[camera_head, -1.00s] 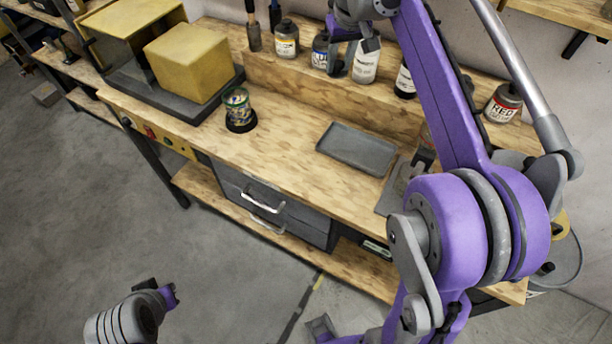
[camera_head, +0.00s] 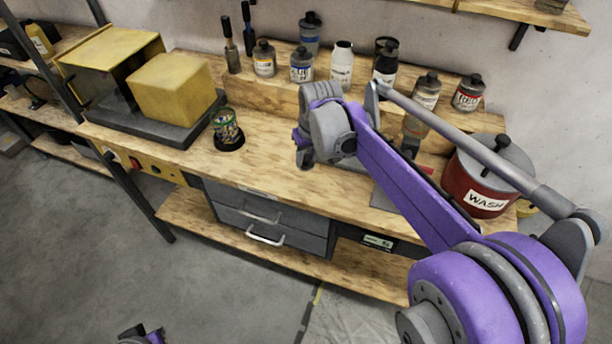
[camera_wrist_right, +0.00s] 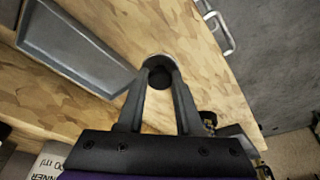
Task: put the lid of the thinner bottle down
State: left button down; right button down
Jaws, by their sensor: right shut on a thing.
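The thinner bottle is the white one (camera_head: 342,64) on the raised back shelf of the bench. Its top shows no dark lid, unlike its neighbours. Part of its upside-down label (camera_wrist_right: 42,162) shows at the lower left of the wrist view. My right gripper (camera_head: 306,160) is over the bench, in front of that shelf. In the wrist view its fingers (camera_wrist_right: 160,70) are shut on a small round dark lid (camera_wrist_right: 160,79), with bare wood around it. The lid is hidden in the head view, and its gap to the wood is unclear. Only a piece of my left arm shows.
A grey tray (camera_wrist_right: 65,48) lies on the bench beside the gripper in the wrist view. A tin of small parts (camera_head: 228,128) stands to its left in the head view. Several capped bottles line the shelf. A red WASH bucket (camera_head: 470,188) is at the right.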

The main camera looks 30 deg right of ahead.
aim_at(308, 168)
notch_tip(308, 168, down, 6)
jog(key=shift+f, duration=0.1)
dwell(0.4)
jog(key=shift+f, duration=0.1)
jog(key=c, duration=0.6)
grip_release()
